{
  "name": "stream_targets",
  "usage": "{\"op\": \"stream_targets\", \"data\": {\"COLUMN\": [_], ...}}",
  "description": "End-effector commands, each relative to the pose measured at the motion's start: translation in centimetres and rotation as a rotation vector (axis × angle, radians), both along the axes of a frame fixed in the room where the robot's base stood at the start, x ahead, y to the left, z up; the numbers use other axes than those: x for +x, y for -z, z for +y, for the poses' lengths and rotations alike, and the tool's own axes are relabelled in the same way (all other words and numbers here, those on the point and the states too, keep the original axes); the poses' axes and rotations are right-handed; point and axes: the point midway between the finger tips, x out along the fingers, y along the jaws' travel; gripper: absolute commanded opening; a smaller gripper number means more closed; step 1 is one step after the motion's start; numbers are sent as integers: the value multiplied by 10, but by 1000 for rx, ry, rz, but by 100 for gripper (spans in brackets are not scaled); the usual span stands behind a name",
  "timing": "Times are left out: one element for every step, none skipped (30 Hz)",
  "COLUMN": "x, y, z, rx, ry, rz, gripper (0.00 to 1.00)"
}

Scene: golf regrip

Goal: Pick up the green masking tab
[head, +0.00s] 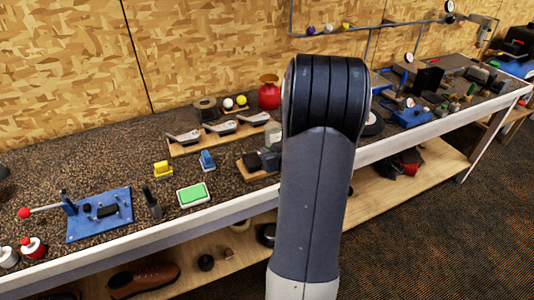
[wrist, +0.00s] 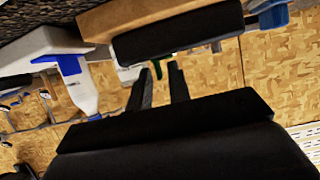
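A small dark green piece, likely the green masking tab (wrist: 157,69), shows in the wrist view just beyond my fingertips, below a dark block. My gripper (wrist: 161,70) has its two black fingers apart, with wood panelling visible between them. The green piece lies in line with the gap; I cannot tell whether the fingers touch it. In the head view my arm covers the middle of the bench, and my gripper and the tab are hidden behind it.
The long bench (head: 90,255) holds a blue fixture (head: 100,213), a green pad in a white tray (head: 193,194), a yellow block (head: 162,169), a blue block (head: 207,160), a wooden club-head rack (head: 220,135) and a red vase (head: 269,92). Bare bench top lies at the left.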

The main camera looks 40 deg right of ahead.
Motion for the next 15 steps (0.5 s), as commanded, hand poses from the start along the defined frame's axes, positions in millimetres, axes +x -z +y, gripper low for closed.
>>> {"op": "stream_targets", "data": {"x": [0, 0, 0, 0, 0, 0, 0, 0, 0, 0, 0, 0, 0, 0, 0], "y": [0, 0, 0, 0, 0, 0, 0, 0, 0, 0, 0, 0, 0, 0, 0], "z": [0, 0, 0, 0, 0, 0, 0, 0, 0, 0, 0, 0, 0, 0, 0], "rx": [0, 0, 0, 0, 0, 0, 0, 0, 0, 0, 0, 0, 0, 0, 0], "ry": [0, 0, 0, 0, 0, 0, 0, 0, 0, 0, 0, 0, 0, 0, 0], "rz": [0, 0, 0, 0, 0, 0, 0, 0, 0, 0, 0, 0, 0, 0, 0], "gripper": [14, 12, 9, 6, 4, 0, 0, 0, 0, 0, 0, 0, 0, 0, 0]}}
